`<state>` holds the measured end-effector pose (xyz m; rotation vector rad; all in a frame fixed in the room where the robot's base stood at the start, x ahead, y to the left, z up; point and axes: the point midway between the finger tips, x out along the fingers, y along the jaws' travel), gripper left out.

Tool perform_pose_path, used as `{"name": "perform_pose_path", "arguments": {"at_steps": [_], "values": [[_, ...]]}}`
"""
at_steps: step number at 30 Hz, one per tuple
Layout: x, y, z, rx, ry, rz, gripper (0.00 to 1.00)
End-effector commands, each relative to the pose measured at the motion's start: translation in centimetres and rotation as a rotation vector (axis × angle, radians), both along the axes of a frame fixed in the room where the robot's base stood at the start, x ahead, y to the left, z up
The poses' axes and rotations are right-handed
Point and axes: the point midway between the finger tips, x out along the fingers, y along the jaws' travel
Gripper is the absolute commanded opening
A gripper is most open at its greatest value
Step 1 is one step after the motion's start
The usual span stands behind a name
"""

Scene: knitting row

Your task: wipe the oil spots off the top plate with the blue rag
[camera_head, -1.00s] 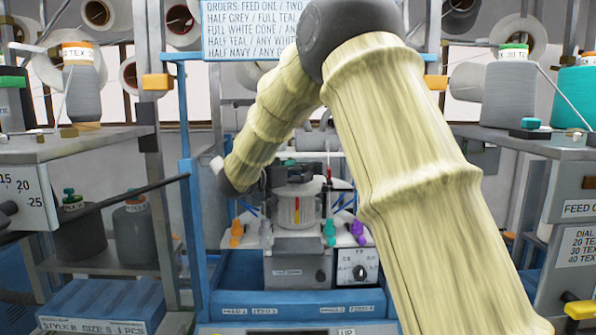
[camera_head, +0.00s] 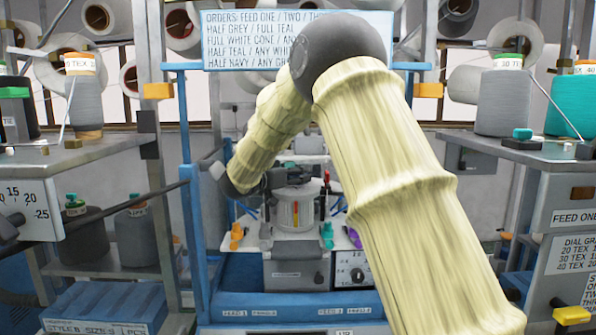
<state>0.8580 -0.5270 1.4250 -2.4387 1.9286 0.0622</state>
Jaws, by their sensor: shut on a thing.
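The knitting machine stands at the centre, with a pale top plate (camera_head: 254,242) around a light ribbed cylinder (camera_head: 294,211). My dark gripper (camera_head: 291,177) is over the cylinder's upper part, at the end of my cream-sleeved arm. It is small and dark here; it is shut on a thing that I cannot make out. I cannot pick out the blue rag. No oil spots can be told on the plate; my arm hides part of its right side.
Orange pegs (camera_head: 236,235) stand on the plate's left, and a teal peg (camera_head: 327,233) and a purple peg (camera_head: 354,238) on its right. Blue posts (camera_head: 187,150) and side tables with yarn cones (camera_head: 502,103) flank the machine. An order sign (camera_head: 250,45) hangs behind my elbow.

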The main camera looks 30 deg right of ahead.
Motion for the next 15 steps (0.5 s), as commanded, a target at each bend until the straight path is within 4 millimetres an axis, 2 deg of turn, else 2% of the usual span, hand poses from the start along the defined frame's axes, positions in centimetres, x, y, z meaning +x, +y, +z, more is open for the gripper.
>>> {"name": "perform_pose_path", "arguments": {"at_steps": [1,5,15], "values": [[0.4,-0.1,0.6,-0.003,-0.010,0.004,0.35],[0.5,-0.1,0.8,-0.003,-0.013,0.004,0.35],[-1.4,1.0,0.9,-0.003,-0.013,0.003,0.35]]}}
